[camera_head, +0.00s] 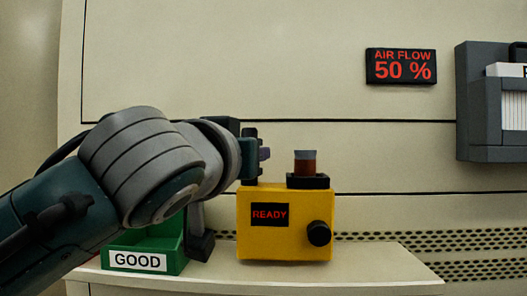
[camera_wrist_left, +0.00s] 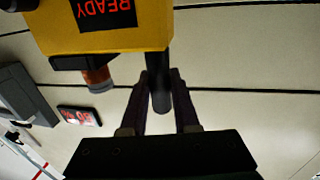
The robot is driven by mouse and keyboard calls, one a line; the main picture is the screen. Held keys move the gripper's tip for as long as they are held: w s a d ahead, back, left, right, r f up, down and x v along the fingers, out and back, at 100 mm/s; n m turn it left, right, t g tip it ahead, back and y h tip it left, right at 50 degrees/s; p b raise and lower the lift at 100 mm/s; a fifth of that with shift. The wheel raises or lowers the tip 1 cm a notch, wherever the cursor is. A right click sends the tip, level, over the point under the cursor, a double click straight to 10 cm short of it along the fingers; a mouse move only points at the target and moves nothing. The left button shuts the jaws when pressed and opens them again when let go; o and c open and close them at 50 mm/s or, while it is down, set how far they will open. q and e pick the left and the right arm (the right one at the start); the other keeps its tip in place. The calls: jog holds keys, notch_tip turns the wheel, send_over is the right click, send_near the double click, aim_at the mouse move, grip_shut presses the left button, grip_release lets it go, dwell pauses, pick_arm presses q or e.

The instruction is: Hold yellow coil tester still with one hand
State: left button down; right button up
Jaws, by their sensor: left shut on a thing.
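The yellow coil tester (camera_head: 285,226) stands upright on the shelf with a red READY display and a black knob on its front. A copper-brown coil with a grey top (camera_head: 305,162) sits upright in the black holder on top of the tester. My left gripper (camera_head: 264,154) is at the tester's upper left. In the left wrist view, my left gripper (camera_wrist_left: 161,76) is shut on the tester's dark post (camera_wrist_left: 160,92), a finger on each side. The tester's yellow body (camera_wrist_left: 105,35) appears upside down there. My right gripper is not in view.
A green GOOD bin (camera_head: 185,262) stands left of the tester, partly hidden behind my left arm. The pale shelf (camera_head: 370,262) is clear right of the tester. An AIR FLOW 50 % sign (camera_head: 401,66) and a grey rack (camera_head: 480,105) are on the wall.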

pick_arm(q)
jog(key=shift+f+b, duration=0.4)
jog(key=shift+f, duration=0.15)
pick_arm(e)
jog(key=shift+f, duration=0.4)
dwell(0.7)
pick_arm(q)
jog(key=shift+f, duration=0.15)
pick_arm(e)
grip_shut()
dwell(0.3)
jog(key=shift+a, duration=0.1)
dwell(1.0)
